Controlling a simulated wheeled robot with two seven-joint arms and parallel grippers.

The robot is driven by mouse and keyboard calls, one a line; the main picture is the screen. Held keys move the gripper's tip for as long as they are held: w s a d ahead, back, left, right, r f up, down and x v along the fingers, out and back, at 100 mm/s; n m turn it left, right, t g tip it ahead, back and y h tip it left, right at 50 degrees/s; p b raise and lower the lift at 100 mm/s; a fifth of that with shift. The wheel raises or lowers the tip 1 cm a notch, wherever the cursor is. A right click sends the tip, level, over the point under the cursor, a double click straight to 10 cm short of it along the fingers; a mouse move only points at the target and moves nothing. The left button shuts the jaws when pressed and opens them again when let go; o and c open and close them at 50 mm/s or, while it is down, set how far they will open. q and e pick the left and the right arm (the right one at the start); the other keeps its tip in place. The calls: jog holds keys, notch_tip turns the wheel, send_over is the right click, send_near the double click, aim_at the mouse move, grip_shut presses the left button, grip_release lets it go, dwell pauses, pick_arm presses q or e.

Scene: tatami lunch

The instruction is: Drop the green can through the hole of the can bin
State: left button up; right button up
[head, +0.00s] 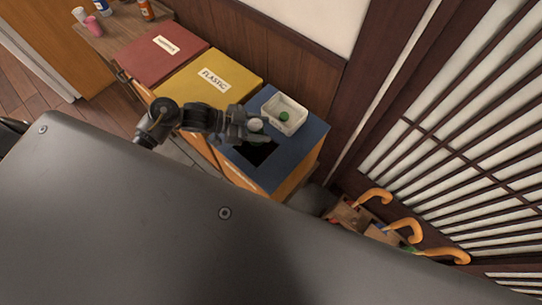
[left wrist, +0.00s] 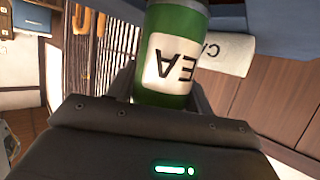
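The green can (left wrist: 178,60) with a white "TEA" label fills the top middle of the left wrist view, between the fingers of my left gripper (left wrist: 170,92). In the head view, its pale round end (head: 255,125) shows at my left gripper (head: 246,129). The fingers appear closed around the can. The can bin (head: 300,148) has a blue top with a dark square hole (head: 258,153). The gripper and can are over the bin top, by the far edge of the hole. The can's lower part is hidden in the head view. My right gripper is not in view.
A white tray (head: 298,118) with a small green item (head: 284,117) stands on the blue top behind the hole. A yellow plastic bin (head: 190,88) and a red bin (head: 150,58) stand to the left. Umbrellas with curved orange handles (head: 405,226) stand at right.

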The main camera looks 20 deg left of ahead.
pick_arm(q)
jog(key=o, duration=0.4)
jog(key=v, duration=1)
jog(key=shift+s+a+r+b, duration=0.15)
jog(key=shift+a+r+b, duration=0.05)
jog(key=shift+a+b, duration=0.15)
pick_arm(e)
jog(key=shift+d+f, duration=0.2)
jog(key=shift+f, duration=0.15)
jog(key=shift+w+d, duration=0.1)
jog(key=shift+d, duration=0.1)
pick_arm(q)
jog(key=shift+d+f, duration=0.1)
